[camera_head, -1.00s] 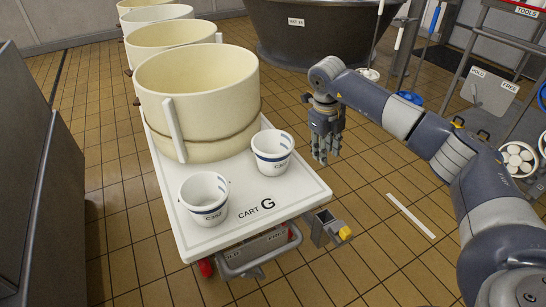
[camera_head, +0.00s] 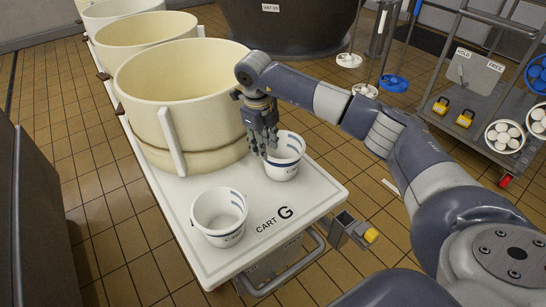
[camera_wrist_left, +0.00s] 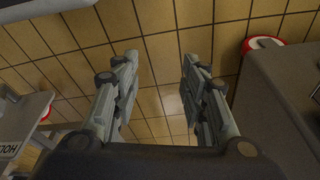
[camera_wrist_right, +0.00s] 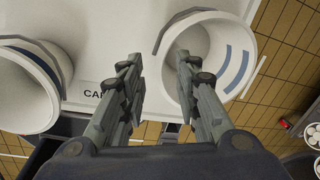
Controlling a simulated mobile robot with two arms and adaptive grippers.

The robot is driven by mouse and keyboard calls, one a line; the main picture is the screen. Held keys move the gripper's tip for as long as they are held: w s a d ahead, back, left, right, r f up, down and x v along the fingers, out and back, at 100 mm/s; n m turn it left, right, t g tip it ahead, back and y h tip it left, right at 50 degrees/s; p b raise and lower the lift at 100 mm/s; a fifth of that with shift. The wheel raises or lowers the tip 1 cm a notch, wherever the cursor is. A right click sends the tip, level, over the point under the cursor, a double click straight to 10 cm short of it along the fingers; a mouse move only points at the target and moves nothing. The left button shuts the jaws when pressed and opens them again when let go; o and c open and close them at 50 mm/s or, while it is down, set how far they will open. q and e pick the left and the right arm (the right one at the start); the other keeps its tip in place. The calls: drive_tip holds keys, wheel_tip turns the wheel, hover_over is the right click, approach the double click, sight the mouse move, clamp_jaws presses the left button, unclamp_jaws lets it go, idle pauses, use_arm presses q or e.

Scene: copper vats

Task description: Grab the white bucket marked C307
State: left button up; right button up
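Two white buckets with blue stripes stand upright on the front of the white cart G (camera_head: 318,196). The left bucket (camera_head: 219,213) and the right bucket (camera_head: 287,158) each bear a small label too small to read surely, so I cannot tell which is C307. My right gripper (camera_head: 265,148) points down at the right bucket's left rim and hides part of it. In the right wrist view its fingers (camera_wrist_right: 160,75) are apart and empty, with the right bucket (camera_wrist_right: 225,60) behind the right finger and the left bucket (camera_wrist_right: 28,88) at left. My left gripper (camera_wrist_left: 155,75) is open and empty above tiles.
A large cream vat (camera_head: 180,100) stands on the cart close behind the buckets, with more vats behind it. The cart's handle (camera_head: 285,275) juts out in front. A grey trolley (camera_head: 470,85) stands at the right. Tiled floor between is mostly clear.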

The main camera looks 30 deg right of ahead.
sight(272, 166)
drive_tip(key=f, duration=0.2)
drive_tip(key=d+f, duration=0.1)
drive_tip(key=f, duration=0.2)
drive_tip(key=d+f+b, duration=0.1)
drive_tip(key=f, duration=0.2)
drive_tip(key=shift+s+f, duration=0.2)
drive_tip(key=shift+s, duration=0.2)
drive_tip(key=shift+f, duration=0.3)
use_arm(q)
drive_tip(key=v, duration=0.2)
drive_tip(key=w+v, duration=0.1)
drive_tip(key=v, duration=0.1)
drive_tip(key=shift+d+r, duration=0.1)
drive_tip(key=shift+r, duration=0.35)
use_arm(e)
drive_tip(key=shift+c, duration=0.6)
clamp_jaws()
